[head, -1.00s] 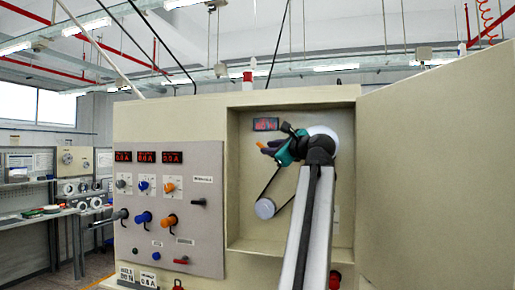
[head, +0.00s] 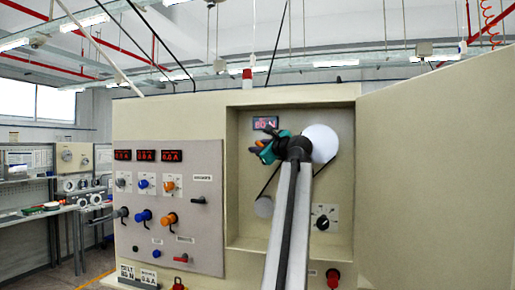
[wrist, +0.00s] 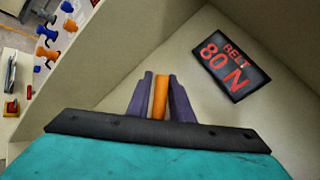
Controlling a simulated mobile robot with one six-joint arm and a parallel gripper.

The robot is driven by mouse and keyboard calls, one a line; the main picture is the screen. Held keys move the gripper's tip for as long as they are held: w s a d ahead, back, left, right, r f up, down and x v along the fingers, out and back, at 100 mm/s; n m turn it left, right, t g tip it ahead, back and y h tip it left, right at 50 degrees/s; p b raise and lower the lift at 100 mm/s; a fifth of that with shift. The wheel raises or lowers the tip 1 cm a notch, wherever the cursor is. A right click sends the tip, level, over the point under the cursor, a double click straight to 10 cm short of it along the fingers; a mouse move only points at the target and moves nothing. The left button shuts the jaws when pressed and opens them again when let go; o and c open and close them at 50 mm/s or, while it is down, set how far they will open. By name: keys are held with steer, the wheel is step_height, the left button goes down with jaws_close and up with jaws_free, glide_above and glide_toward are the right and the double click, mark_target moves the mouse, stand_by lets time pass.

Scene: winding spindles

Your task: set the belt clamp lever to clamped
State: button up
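The belt clamp lever shows in the wrist view as an orange bar (wrist: 160,98) between the two purple fingers of my gripper (wrist: 161,80). The fingers lie close along both sides of the bar and look shut on it. In the head view my gripper (head: 262,149) is inside the open cabinet recess, at its upper left; only a bit of orange shows at the fingertips. The lever's base and pivot are hidden. The belt display (wrist: 228,62) reads 80 N in red, just right of the fingers; it also shows in the head view (head: 265,123).
A white disc (head: 321,143) and a smaller pulley (head: 264,206) carry a dark belt behind my arm. A black knob (head: 322,222) sits lower right in the recess. The open cabinet door (head: 440,170) bounds the right. A control panel (head: 165,240) with knobs and levers is left.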

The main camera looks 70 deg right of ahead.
jaws_close()
steer(key=shift+p, duration=0.55)
steer(key=shift+f+n+g+y+p, duration=0.6)
steer(key=shift+f+n+g+p, duration=0.45)
steer(key=shift+g+p, duration=0.55)
steer(key=shift+f+n+g+y+p, duration=0.7)
steer(key=shift+n+g+p, duration=0.5)
steer(key=shift+p, duration=0.75)
steer(key=shift+f, duration=0.15)
jaws_free()
